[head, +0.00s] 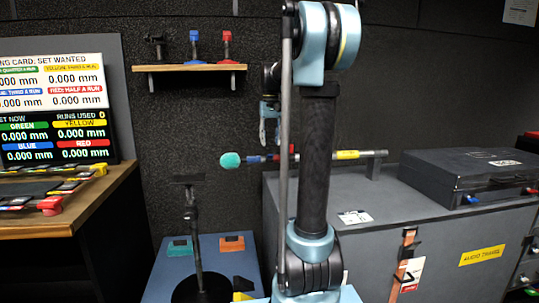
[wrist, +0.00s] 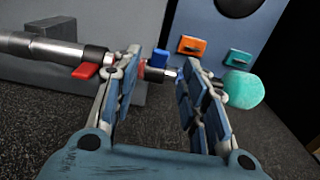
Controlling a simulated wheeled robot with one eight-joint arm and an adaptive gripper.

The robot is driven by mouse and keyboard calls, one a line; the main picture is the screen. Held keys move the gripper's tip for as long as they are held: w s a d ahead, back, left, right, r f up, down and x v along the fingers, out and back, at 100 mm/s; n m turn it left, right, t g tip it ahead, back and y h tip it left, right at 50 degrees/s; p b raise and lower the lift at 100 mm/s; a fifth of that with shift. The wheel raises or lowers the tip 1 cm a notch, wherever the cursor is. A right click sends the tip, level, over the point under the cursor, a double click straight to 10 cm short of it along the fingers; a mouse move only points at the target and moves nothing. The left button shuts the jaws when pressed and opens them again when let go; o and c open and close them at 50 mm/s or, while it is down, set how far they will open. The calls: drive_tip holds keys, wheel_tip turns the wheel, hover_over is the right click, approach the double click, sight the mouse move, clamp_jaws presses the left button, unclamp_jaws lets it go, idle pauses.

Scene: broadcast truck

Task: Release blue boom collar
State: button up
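The boom pole (wrist: 40,46) runs across the wrist view, with a green foam microphone (wrist: 243,90) at its right end. A small blue lever (wrist: 158,60) of the blue collar shows between my fingers. In the head view the blue collar (head: 254,159) lies near the foam end. My gripper (wrist: 164,57) is open, with its fingers apart on either side of the blue lever. Whether it touches the collar cannot be told. In the head view my gripper (head: 269,138) is above the pole, partly hidden by my arm.
The pole's far end lies over a grey cabinet (head: 330,200) with a black case (head: 470,172). A dark stand (head: 192,230) rises at the left. A wall shelf (head: 190,68) holds red and blue clamps. Orange (wrist: 191,45) and teal (wrist: 238,59) blocks lie on a blue-grey panel.

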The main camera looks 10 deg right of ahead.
sight(270, 156)
drive_tip(key=shift+f, duration=3.1)
drive_tip(key=shift+c, duration=0.6)
clamp_jaws()
